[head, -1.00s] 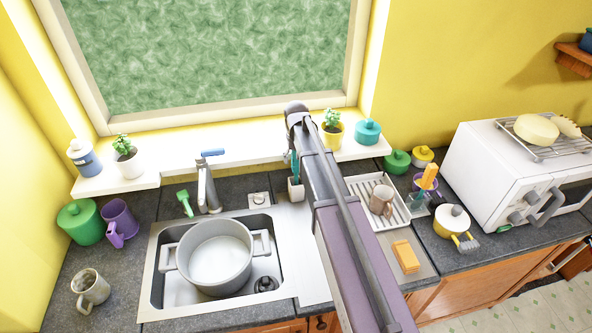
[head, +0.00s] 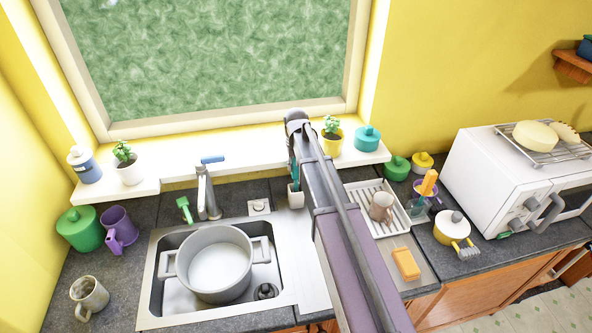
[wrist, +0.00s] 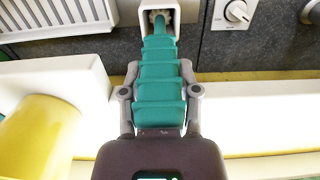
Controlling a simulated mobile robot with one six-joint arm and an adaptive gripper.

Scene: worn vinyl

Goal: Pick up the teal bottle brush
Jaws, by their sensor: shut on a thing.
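The teal bottle brush (wrist: 162,92) fills the space between my gripper's (wrist: 160,72) two grey fingers, which are shut on its ribbed handle. The brush's far end, with a pale bristly part, is inside the mouth of a small white holder (wrist: 145,24). In the head view, the brush (head: 294,174) is a thin teal strip standing above the white holder (head: 295,198) right of the sink. My arm covers most of the gripper there.
A sink (head: 153,282) with a grey pot (head: 213,262) is left of the holder. A white drying rack (head: 366,192) with a brown mug (head: 381,207) is to its right. The windowsill (head: 240,152) behind carries a yellow planter (head: 332,145) and a teal pot (head: 367,138).

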